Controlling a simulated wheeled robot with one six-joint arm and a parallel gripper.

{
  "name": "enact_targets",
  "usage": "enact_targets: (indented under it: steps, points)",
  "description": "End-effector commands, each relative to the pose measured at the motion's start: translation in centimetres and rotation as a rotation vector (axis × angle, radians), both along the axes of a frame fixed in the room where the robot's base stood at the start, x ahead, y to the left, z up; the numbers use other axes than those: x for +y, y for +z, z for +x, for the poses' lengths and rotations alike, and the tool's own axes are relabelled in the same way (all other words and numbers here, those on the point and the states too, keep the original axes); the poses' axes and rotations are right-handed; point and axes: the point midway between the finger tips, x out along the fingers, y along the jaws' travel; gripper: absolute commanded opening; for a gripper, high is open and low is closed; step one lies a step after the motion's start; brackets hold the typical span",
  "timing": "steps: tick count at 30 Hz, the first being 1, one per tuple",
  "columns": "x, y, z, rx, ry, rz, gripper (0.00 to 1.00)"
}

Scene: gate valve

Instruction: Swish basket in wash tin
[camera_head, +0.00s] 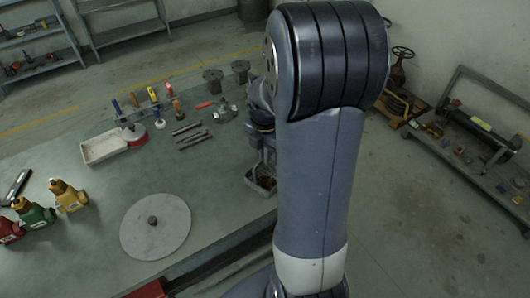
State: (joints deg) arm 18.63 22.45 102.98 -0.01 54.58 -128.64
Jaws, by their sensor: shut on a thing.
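My gripper (265,158) points down near the right edge of the bench, partly hidden behind my own arm. It is shut on the basket, which is small, dark and mostly hidden beneath the fingers. A small rectangular metal tin (256,187), seemingly the wash tin, stands on the bench right below the gripper. Its inside looks dark, and its right side is covered by my arm. I cannot tell how deep the basket sits in the tin.
A pale tray (104,147), a red-and-white round tin (135,134), several upright tools and dark bars (190,135) lie to the left. A grey disc (155,226) and bottles (68,196) stand nearer. A shelf trolley (470,150) stands right.

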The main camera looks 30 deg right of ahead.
Motion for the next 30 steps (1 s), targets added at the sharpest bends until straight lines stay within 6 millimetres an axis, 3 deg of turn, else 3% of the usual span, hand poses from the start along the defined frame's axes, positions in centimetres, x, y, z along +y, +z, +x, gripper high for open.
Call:
enact_targets:
  steps: [8,30]
  points:
    - [0.0,0.2,0.0,-0.001,0.0,-0.001,0.0]
    - [0.0,3.9,0.0,-0.001,0.0,-0.001,0.0]
